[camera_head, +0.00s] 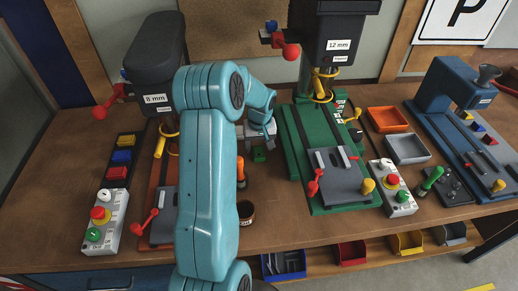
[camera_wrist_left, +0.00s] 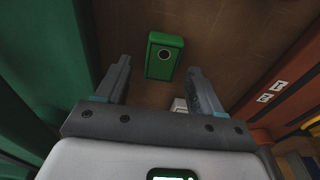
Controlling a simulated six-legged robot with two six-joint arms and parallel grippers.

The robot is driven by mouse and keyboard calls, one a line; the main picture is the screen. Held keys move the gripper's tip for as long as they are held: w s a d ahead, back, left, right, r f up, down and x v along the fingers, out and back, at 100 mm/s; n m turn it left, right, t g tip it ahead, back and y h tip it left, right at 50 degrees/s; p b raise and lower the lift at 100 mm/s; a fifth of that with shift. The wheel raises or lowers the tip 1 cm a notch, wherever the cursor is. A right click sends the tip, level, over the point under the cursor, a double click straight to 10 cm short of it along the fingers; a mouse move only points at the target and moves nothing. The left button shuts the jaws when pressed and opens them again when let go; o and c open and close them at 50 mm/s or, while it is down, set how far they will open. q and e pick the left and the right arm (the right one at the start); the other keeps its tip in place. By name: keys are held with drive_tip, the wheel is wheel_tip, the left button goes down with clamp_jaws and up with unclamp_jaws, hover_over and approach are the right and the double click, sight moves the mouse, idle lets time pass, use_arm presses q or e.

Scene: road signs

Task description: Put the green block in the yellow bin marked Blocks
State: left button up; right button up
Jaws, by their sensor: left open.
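The green block (camera_head: 259,154) lies on the wooden bench, between the brown drill base and the green drill base. In the left wrist view the green block (camera_wrist_left: 165,64) shows a dark round mark on its face. My left gripper (camera_head: 261,143) is above it, and its two fingers (camera_wrist_left: 158,66) are apart with nothing held between them. The block appears beyond the fingertips, roughly between them. A yellow bin (camera_head: 407,242) sits in the row under the bench's front edge; I cannot read any marking on it. My right gripper is not in view.
Drill presses marked 8 mm (camera_head: 155,98) and 12 mm (camera_head: 339,45) stand either side of my arm. A brown cup (camera_head: 246,212) and an orange-handled tool (camera_head: 240,172) are near the block. Blue (camera_head: 283,264) and red (camera_head: 352,252) bins share the lower row.

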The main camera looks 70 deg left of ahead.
use_arm(q)
drive_tip(key=shift+o, duration=0.5)
wheel_tip(320, 180, up, 14)
drive_tip(key=d+b, duration=0.1)
drive_tip(key=shift+s+d+b, duration=0.2)
drive_tip(key=shift+s+b, duration=0.15)
drive_tip(key=shift+s, duration=0.1)
drive_tip(key=p, duration=0.2)
hover_over(258, 154)
wheel_tip(258, 154, down, 11)
drive_tip(key=shift+a+r, duration=0.1)
drive_tip(key=f, duration=0.2)
drive_tip(key=f+p, duration=0.1)
drive_tip(key=f, duration=0.1)
drive_tip(key=shift+w+a+f, duration=0.15)
drive_tip(key=shift+w+f, duration=0.05)
drive_tip(key=shift+f, duration=0.1)
drive_tip(key=shift+a+f+p, duration=0.1)
drive_tip(key=shift+f+p, duration=0.2)
drive_tip(key=shift+f, duration=0.2)
drive_tip(key=shift+r, duration=0.1)
drive_tip(key=c, duration=1.2)
